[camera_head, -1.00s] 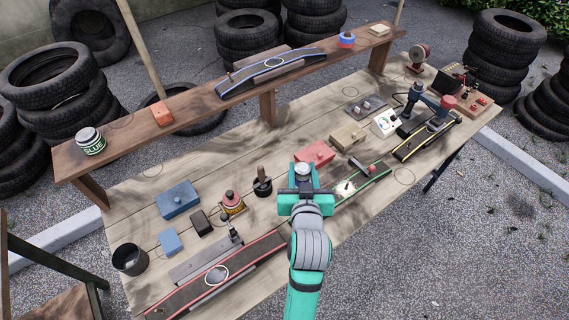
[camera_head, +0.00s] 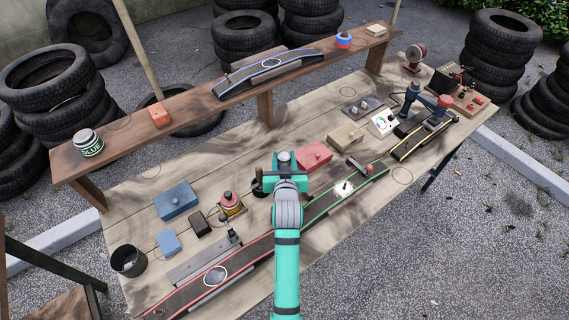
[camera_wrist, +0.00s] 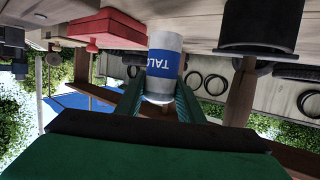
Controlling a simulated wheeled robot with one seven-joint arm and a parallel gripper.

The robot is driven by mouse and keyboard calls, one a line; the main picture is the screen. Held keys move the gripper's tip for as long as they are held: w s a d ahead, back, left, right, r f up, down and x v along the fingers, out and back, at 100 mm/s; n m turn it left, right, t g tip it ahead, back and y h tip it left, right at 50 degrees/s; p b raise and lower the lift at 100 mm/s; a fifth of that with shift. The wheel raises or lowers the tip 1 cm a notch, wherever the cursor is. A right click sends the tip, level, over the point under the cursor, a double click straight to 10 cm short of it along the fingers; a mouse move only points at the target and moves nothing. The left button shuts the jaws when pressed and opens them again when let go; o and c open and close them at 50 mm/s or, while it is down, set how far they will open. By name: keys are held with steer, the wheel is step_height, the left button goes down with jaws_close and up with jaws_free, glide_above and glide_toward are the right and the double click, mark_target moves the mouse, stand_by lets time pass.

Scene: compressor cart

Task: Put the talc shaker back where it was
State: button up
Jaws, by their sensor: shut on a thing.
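The talc shaker (camera_wrist: 164,62) is a white cylinder with a blue label reading TALC, seen in the wrist view. My gripper (camera_wrist: 160,97) is shut on its narrow end, with one green finger on each side. The wrist view is upside down, with the tabletop along its upper edge, so the shaker appears upright. I cannot tell whether its base touches the table. In the head view my gripper (camera_head: 284,178) is over the middle of the bench, between the red box and the dark pot, and it mostly hides the shaker.
The red box (camera_head: 315,155) and the dark pot (camera_head: 258,187), partly hidden, flank my gripper. The green-edged strip (camera_head: 330,203) lies at right and the red-edged strip (camera_head: 190,290) at left. Faint rings mark the bench at right and left, and the raised shelf (camera_head: 190,118).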

step_height(320, 180, down, 2)
steer(key=shift+f, duration=0.25)
steer(key=shift+d, duration=0.1)
steer(key=shift+f, duration=0.1)
steer(key=o, duration=1.1)
steer(key=shift+a, duration=0.3)
steer(key=shift+s, duration=0.1)
steer(key=shift+d, duration=0.1)
steer(key=v, duration=1.2)
